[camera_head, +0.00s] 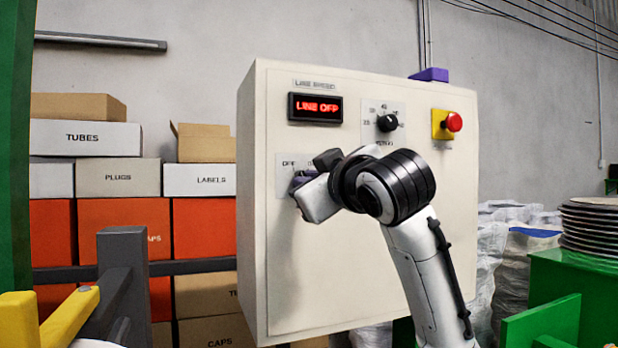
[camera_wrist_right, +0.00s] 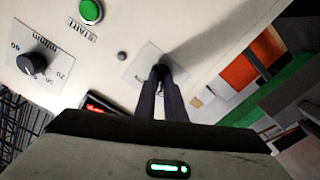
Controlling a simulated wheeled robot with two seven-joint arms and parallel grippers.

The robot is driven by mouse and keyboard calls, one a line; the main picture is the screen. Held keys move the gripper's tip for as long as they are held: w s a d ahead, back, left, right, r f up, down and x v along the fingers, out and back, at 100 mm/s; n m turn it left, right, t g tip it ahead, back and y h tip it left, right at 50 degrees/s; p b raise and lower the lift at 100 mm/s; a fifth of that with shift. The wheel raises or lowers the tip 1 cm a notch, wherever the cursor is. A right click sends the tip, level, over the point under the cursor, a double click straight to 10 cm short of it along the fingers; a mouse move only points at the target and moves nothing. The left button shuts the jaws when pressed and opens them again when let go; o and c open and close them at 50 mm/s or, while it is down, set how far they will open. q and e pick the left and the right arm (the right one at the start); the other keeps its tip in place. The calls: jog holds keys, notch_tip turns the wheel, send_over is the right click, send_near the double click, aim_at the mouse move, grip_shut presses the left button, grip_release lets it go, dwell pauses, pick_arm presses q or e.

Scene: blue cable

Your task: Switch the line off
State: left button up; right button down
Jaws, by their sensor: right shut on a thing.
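The cream control box (camera_head: 350,290) stands before me. Its display (camera_head: 316,108) reads "LINE OFF" in red letters. My right gripper (camera_head: 300,181) is at the switch plate (camera_head: 286,162) marked "OFF", left of the box's middle. In the right wrist view, the fingers (camera_wrist_right: 161,80) are shut on a small dark switch (camera_wrist_right: 160,70) on its pale plate (camera_wrist_right: 148,62). The fingers hide most of the switch, so I cannot tell its exact angle. My left gripper is not in view.
A black speed knob (camera_head: 387,123) and a red stop button (camera_head: 453,122) sit on the panel's upper right. A green button (camera_wrist_right: 90,10) shows in the wrist view. Cartons (camera_head: 122,179) stack behind at left. A green bin (camera_head: 565,280) stands at right.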

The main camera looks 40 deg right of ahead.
dwell(0.4)
jog(key=c, duration=1.8)
grip_release()
jog(key=shift+c, duration=0.2)
jog(key=b+v, duration=0.1)
jog(key=v, duration=0.9)
jog(key=shift+s+b, duration=0.2)
jog(key=shift+b, duration=0.2)
